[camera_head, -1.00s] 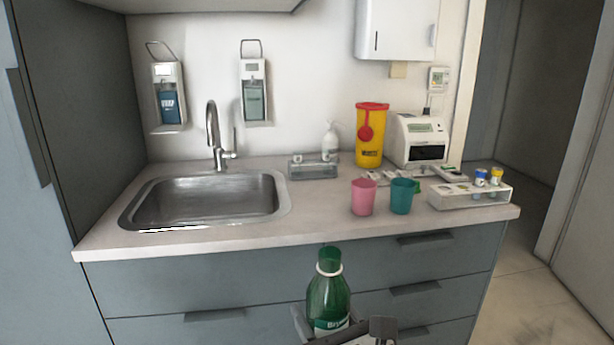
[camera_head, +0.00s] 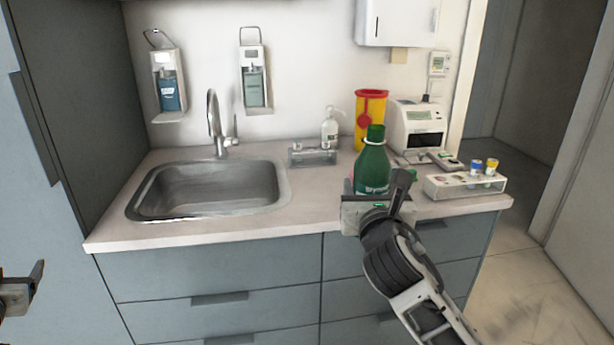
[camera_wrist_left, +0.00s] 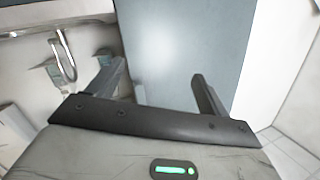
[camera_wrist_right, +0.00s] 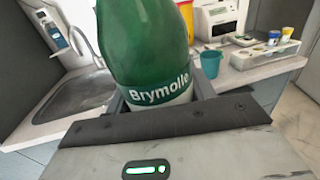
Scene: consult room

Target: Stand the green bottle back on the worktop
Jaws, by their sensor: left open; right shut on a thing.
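In the head view the bottle overlaps the front right part of the worktop (camera_head: 315,205). Its base is hidden by the gripper, so I cannot tell whether it touches the worktop. My left gripper (camera_head: 38,285) is open and empty at the lower left. The left wrist view shows its two spread fingers (camera_wrist_left: 160,88).
A sink (camera_head: 208,188) lies left on the worktop. A tube rack (camera_head: 465,185) stands right, with a yellow sharps bin (camera_head: 370,105) and pump bottle (camera_head: 331,128) behind.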

